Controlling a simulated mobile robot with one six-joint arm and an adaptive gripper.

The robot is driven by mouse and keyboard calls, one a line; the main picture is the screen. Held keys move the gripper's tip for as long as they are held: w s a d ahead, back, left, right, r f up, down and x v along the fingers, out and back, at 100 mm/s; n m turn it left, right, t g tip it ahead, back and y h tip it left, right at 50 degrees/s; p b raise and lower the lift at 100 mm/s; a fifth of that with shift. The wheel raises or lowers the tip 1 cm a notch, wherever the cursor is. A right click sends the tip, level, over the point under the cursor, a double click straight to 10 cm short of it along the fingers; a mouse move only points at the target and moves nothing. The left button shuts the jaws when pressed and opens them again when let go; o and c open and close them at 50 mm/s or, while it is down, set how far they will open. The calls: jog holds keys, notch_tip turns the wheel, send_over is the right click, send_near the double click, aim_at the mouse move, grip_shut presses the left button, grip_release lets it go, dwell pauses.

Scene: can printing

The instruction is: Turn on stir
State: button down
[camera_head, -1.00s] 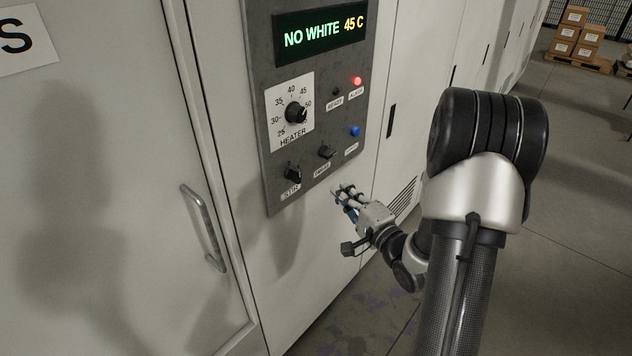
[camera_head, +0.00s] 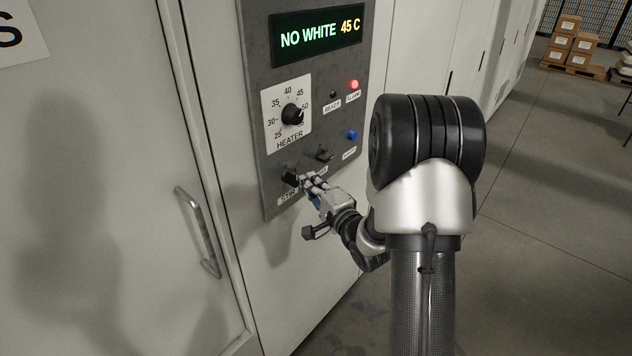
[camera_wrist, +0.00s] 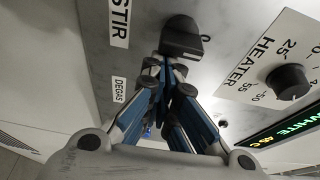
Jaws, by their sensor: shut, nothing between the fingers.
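The black stir knob (camera_head: 290,177) sits low on the grey control panel, with its STIR label (camera_head: 286,195) just below it. In the wrist view the stir knob (camera_wrist: 181,37) is straight beyond the fingertips, beside the STIR label (camera_wrist: 119,22). My gripper (camera_head: 304,180) is shut and empty, its tips close at the right of the knob in the head view. In the wrist view my gripper (camera_wrist: 170,62) has its tips at the knob's near edge. I cannot tell whether they touch it.
The panel also holds a second black switch (camera_head: 323,155), the heater dial (camera_head: 292,114), a blue button (camera_head: 351,135), a lit red lamp (camera_head: 353,84) and a display (camera_head: 318,35) reading NO WHITE 45 C. A door handle (camera_head: 198,232) stands out at the left.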

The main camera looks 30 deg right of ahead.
jog(key=shift+s+a+f+m+g+p, duration=0.15)
jog(key=shift+m+g+p, duration=0.25)
jog(key=shift+m+p, duration=0.85)
jog(key=shift+s+a+f+m+g+y+p, duration=0.2)
jog(key=shift+a+f+m+g+p, duration=0.25)
jog(key=shift+m+p, duration=0.95)
jog(key=shift+s+a+f+m+g+y+p, duration=0.1)
jog(key=shift+a+f+m+g+y+p, duration=0.35)
jog(key=shift+p, duration=1.6)
jog(key=shift+a+r, duration=0.2)
jog(key=shift+a, duration=0.05)
notch_tip(320, 180, down, 4)
jog(key=b, duration=0.3)
jog(key=shift+w+a+f, duration=0.1)
jog(key=shift+f, duration=0.1)
jog(key=s+d+r+p, duration=0.1)
jog(key=s+d+r, duration=0.2)
jog(key=s, duration=0.6)
jog(key=shift+d+r, duration=0.2)
jog(key=shift+r, duration=0.15)
